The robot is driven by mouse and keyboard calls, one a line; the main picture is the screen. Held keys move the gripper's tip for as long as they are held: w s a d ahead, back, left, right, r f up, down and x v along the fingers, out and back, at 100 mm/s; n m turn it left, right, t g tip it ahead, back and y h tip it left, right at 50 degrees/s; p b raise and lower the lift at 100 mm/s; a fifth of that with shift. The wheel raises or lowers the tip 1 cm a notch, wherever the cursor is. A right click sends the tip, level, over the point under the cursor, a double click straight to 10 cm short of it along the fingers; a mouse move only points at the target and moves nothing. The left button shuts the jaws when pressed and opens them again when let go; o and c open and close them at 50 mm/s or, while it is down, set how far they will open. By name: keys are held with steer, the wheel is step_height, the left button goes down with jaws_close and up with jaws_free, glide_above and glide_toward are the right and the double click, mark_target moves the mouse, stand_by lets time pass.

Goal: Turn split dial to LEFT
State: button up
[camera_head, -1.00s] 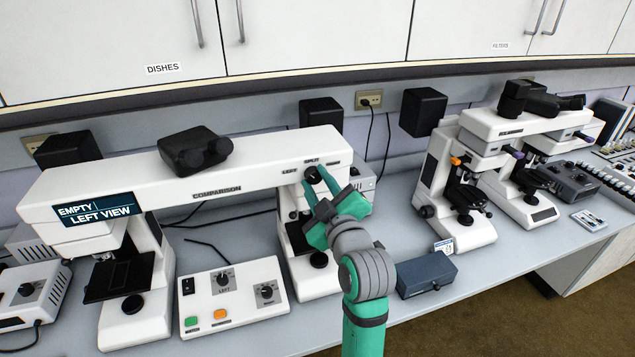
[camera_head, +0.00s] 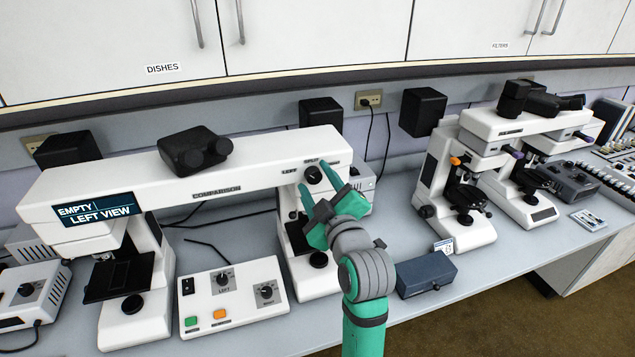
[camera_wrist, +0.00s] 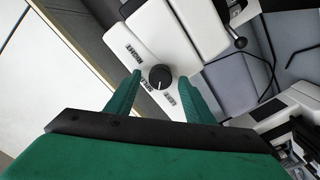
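The split dial (camera_head: 313,174) is a round black knob on the front right of the white comparison microscope (camera_head: 240,180). Labels stand around it; LEFT and SPLIT are legible in the wrist view, where the dial (camera_wrist: 160,77) also shows. Its pointer direction is too small to tell. The screen (camera_head: 94,210) on the left of the microscope reads "EMPTY | LEFT VIEW". My green gripper (camera_head: 316,178) is open in front of the dial. In the wrist view my gripper (camera_wrist: 159,80) has one finger on each side of the dial, with gaps visible.
A white control box (camera_head: 233,292) with knobs and coloured buttons lies on the bench left of my arm. A dark blue box (camera_head: 427,274) lies to the right. Another microscope (camera_head: 455,190) stands further right. White cupboards (camera_head: 310,35) hang above.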

steer(key=v, duration=1)
steer(key=shift+s+d, duration=0.15)
steer(key=shift+s, duration=0.25)
steer(key=s+f+m+h, duration=0.2)
steer(key=s+f+m, duration=0.2)
steer(key=f, duration=0.4)
steer(key=s+a+f+m+h, duration=0.1)
steer(key=s+f+m+h, duration=0.15)
steer(key=f, duration=0.55)
steer(key=s+f+m+h, duration=0.1)
steer(key=s+f+m, duration=0.3)
steer(key=f, duration=0.4)
steer(key=s+a+f+m+g, duration=0.1)
steer(key=s+f, duration=0.3)
steer(key=s, duration=0.9)
steer(key=s+a+f+m, duration=0.1)
steer(key=s+f, duration=0.3)
steer(key=s, duration=0.9)
steer(key=shift+s+f+g, duration=0.2)
steer(key=shift+s+g, duration=0.15)
steer(key=shift+g, duration=0.05)
